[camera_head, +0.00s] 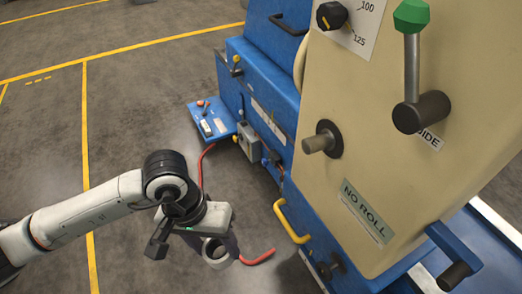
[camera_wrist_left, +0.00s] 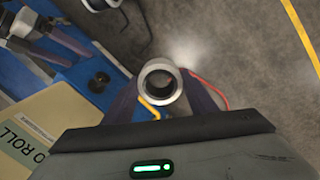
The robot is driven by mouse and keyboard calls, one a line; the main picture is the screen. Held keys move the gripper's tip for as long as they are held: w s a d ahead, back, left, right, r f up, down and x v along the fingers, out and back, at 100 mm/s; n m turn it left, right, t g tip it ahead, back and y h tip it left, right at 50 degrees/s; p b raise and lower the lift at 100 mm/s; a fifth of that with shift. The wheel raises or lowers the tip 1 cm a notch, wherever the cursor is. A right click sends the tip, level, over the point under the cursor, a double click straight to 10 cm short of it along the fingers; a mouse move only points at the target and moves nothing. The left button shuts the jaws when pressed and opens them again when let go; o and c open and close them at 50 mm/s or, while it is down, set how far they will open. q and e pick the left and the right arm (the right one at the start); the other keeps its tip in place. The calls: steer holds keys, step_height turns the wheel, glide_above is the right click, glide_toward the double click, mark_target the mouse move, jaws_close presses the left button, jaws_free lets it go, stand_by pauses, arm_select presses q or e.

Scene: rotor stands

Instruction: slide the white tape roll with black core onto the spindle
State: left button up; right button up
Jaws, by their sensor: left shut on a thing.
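The white tape roll (camera_head: 217,262) is in my left gripper (camera_head: 218,246), held in the air left of the machine in the head view. In the left wrist view the roll (camera_wrist_left: 161,64) is a pale ring around a dark core, with the open bore facing the camera. The two fingers of the left gripper (camera_wrist_left: 160,92) close on its sides. The spindle (camera_head: 320,142) is a short metal shaft with a black flange on the beige panel. It is bare, and the roll is apart from it, lower and to the left.
The beige panel (camera_head: 370,165) carries a "NO ROLL" label (camera_head: 367,211). A green-knobbed lever (camera_head: 411,65) and a black cylinder (camera_head: 421,112) stick out right of the spindle. A yellow handle (camera_head: 291,222) juts from the blue machine body near the roll. Open floor lies left.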

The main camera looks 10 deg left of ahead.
arm_select(q)
steer(key=d+r+h, duration=0.3)
steer(key=d+h, duration=0.1)
steer(key=d, duration=0.4)
steer(key=n+t+h+b, duration=0.2)
steer(key=n+t+h, duration=0.6)
steer(key=t, duration=0.2)
glide_toward(305, 147)
steer(key=p+x, duration=0.1)
steer(key=x, duration=0.2)
steer(key=shift+w+d, duration=0.15)
steer(key=shift+d, duration=0.2)
arm_select(e)
steer(key=shift+s+a+f, duration=0.15)
steer(key=shift+s+f, duration=0.1)
steer(key=shift+f, duration=0.15)
arm_select(q)
steer(key=shift+w+d+f, duration=0.1)
steer(key=shift+w+d, duration=0.25)
steer(key=shift+d, duration=0.1)
arm_select(e)
steer(key=shift+f, duration=0.1)
arm_select(q)
steer(key=shift+w+d, duration=0.25)
steer(key=shift+d, duration=0.05)
arm_select(e)
steer(key=shift+f, duration=0.15)
